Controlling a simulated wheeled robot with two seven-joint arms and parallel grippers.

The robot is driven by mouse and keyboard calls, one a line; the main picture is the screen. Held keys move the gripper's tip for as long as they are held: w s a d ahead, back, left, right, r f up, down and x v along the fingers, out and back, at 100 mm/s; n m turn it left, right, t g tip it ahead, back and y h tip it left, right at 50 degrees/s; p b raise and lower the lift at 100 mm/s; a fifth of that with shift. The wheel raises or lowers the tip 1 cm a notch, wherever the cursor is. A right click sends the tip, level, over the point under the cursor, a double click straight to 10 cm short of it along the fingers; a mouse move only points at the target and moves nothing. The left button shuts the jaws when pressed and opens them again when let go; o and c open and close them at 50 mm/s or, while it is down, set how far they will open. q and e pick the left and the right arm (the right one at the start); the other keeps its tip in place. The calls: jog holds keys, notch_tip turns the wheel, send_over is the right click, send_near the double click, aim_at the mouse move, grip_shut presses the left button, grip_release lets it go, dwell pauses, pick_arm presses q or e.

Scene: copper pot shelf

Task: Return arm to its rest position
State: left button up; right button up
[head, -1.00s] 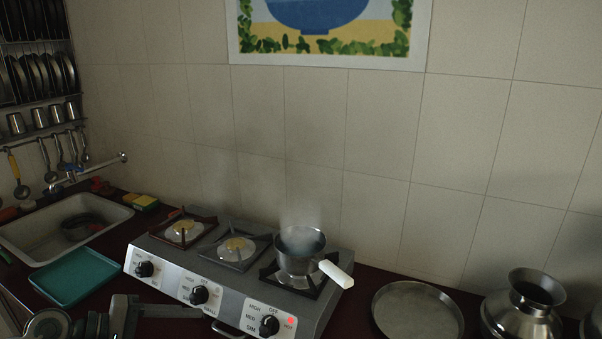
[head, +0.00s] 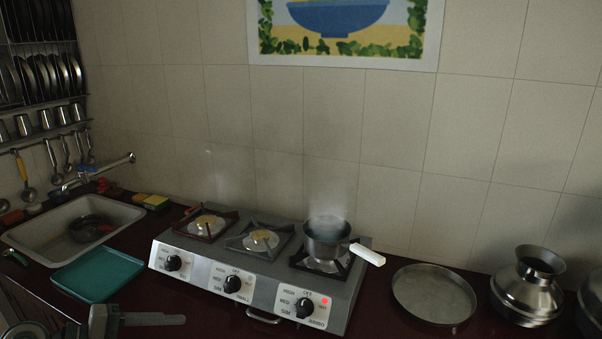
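My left gripper (head: 155,320) shows at the bottom left of the head view, in front of the stove's left end and apart from it. It is seen edge-on, partly cut off by the lower edge, and nothing is visible in it; its opening cannot be judged. My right gripper is out of view. The three-burner stove (head: 255,290) has a small metal pot (head: 326,241) with a white handle (head: 367,255) on its right burner. Vapour rises from the pot. A red light (head: 325,301) glows by the right knob (head: 304,307).
A teal tray (head: 98,275) lies left of the stove, before the sink (head: 40,240). A round metal plate (head: 434,294) and a metal vessel (head: 528,290) stand to the right. Utensils and a plate rack (head: 45,75) are on the left wall.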

pick_arm(q)
jog(key=s+d+f+m+g+y, duration=0.15)
jog(key=s+d+f+m, duration=0.25)
jog(key=s+f, duration=0.45)
jog(key=s+d+f+m+y, duration=0.3)
jog(key=s+d+f+m, duration=0.15)
jog(key=s+f, duration=0.4)
jog(key=s+a+f+m+g+y, duration=0.3)
jog(key=s+f+y, duration=0.35)
jog(key=s, duration=0.55)
notch_tip(320, 180, down, 28)
jog(key=s+a+f, duration=0.2)
jog(key=s+f, duration=0.7)
jog(key=s+a+f+g, duration=0.1)
jog(key=s+a+f, duration=0.1)
jog(key=s+f, duration=0.6)
jog(key=shift+s+f, duration=0.4)
jog(key=shift+s, duration=0.6)
